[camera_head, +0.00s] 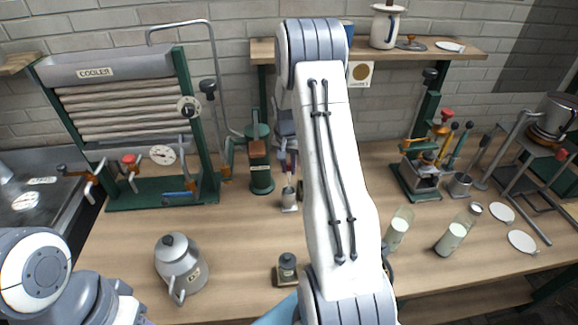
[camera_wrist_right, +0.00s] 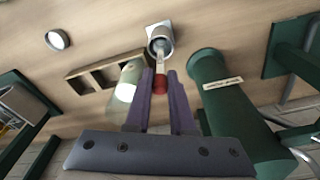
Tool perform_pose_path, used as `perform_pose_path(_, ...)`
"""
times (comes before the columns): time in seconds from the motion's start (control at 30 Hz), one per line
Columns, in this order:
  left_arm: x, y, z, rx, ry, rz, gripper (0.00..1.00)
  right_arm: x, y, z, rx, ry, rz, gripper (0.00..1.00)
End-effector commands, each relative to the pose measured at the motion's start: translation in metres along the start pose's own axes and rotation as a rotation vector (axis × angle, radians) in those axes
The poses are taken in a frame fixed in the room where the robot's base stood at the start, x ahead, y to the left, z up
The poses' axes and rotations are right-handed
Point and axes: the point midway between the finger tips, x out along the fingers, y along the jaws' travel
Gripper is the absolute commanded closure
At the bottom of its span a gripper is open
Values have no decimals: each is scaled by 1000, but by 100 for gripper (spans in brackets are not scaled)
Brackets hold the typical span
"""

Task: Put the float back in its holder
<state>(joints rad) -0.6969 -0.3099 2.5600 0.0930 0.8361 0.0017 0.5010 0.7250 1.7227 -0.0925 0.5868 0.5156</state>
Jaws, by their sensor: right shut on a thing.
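The float (camera_wrist_right: 159,84) shows in the right wrist view as a red part with a pale, slim stem. My right gripper (camera_wrist_right: 161,88) is shut on its red part. The stem points at the mouth of a small metal cup on a square plate, which looks like the holder (camera_wrist_right: 160,40); I cannot tell how far the tip is inside. In the head view my right gripper (camera_head: 288,160) points down, with the holder (camera_head: 289,199) just below it on the table. My right arm hides part of this area. My left gripper is outside the frame.
A green cylinder (camera_head: 261,175) stands close left of the holder. A wooden rack (camera_wrist_right: 92,78) with a milky glass tube (camera_wrist_right: 127,82) stands beside the holder. A kettle (camera_head: 180,266) and a small dark weight (camera_head: 287,268) stand nearer. Glasses (camera_head: 397,232) stand to the right.

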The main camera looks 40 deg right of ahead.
Motion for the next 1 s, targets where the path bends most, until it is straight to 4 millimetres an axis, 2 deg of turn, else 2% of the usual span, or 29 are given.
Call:
perform_pose_path(0.1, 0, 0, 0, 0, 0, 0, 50, 0, 0, 0, 0, 0, 0, 100)
perform_pose_path(0.13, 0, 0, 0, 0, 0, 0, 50, 0, 0, 0, 0, 0, 0, 67)
perform_pose_path(0.2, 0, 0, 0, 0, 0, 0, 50, 0, 0, 0, 0, 0, 0, 43)
perform_pose_path(0.6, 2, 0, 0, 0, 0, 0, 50, -6, 0, -1, 0, 2, -1, 43)
perform_pose_path(0.77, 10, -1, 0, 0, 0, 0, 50, -31, -1, -1, 1, 6, -3, 43)
perform_pose_path(1.0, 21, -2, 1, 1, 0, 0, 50, -78, -1, -1, -1, 5, -3, 43)
